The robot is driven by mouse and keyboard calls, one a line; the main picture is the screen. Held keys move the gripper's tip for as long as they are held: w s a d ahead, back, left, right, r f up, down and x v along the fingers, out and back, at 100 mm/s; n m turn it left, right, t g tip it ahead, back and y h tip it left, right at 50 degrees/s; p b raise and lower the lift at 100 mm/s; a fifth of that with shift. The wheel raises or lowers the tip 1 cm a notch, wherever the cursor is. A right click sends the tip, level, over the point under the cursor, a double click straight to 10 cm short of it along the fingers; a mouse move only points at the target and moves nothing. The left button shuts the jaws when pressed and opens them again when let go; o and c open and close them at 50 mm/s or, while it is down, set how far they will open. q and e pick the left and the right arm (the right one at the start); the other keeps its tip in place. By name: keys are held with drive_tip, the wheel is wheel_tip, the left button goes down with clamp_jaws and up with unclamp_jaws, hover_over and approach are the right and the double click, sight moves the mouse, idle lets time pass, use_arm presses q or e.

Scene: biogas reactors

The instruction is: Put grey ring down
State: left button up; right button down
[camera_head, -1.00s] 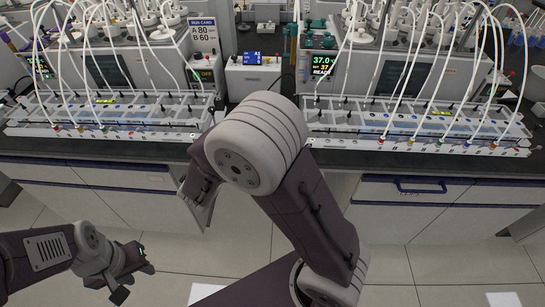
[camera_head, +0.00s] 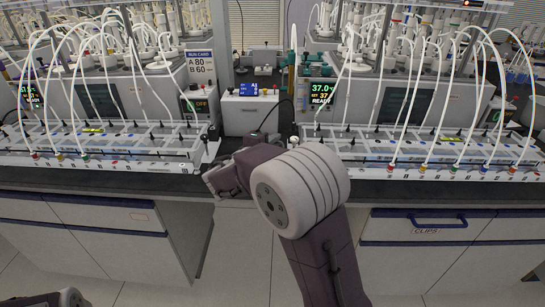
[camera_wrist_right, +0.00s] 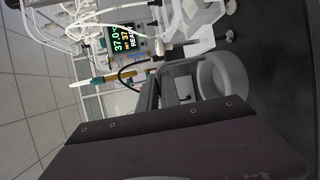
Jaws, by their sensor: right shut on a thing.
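My right gripper (camera_head: 222,180) is at the front edge of the bench, in the gap between the two white tube racks. It points left in the head view, and my own arm partly covers it. In the right wrist view the gripper (camera_wrist_right: 175,85) is shut on the grey ring (camera_wrist_right: 226,80), which shows as a rounded grey band beside the fingers, close to the dark bench top. The fingers and wrist hide part of the ring, and I cannot tell whether it touches the bench. I cannot make out the ring in the head view. My left gripper is out of view.
White racks with tubing stand on the left (camera_head: 100,165) and right (camera_head: 430,173). A white box with a blue display (camera_head: 249,110) stands behind the gap. Drawers, one with a blue handle (camera_head: 438,221), are below. The bench top (camera_wrist_right: 280,50) is bare beside the ring.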

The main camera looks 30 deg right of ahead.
drive_tip(key=shift+w+d+f+b, duration=0.15)
drive_tip(key=shift+w+f, duration=0.2)
drive_tip(key=shift+f, duration=0.5)
drive_tip(key=shift+w+d+f+b, duration=0.15)
drive_tip(key=shift+w+f, duration=0.15)
drive_tip(key=shift+f, duration=0.6)
drive_tip(key=shift+w+d+f+b, duration=0.15)
drive_tip(key=shift+w+f, duration=0.2)
drive_tip(key=shift+f, duration=0.5)
drive_tip(key=shift+f, duration=0.15)
drive_tip(key=c, duration=1.6)
unclamp_jaws()
drive_tip(key=shift+o, duration=0.2)
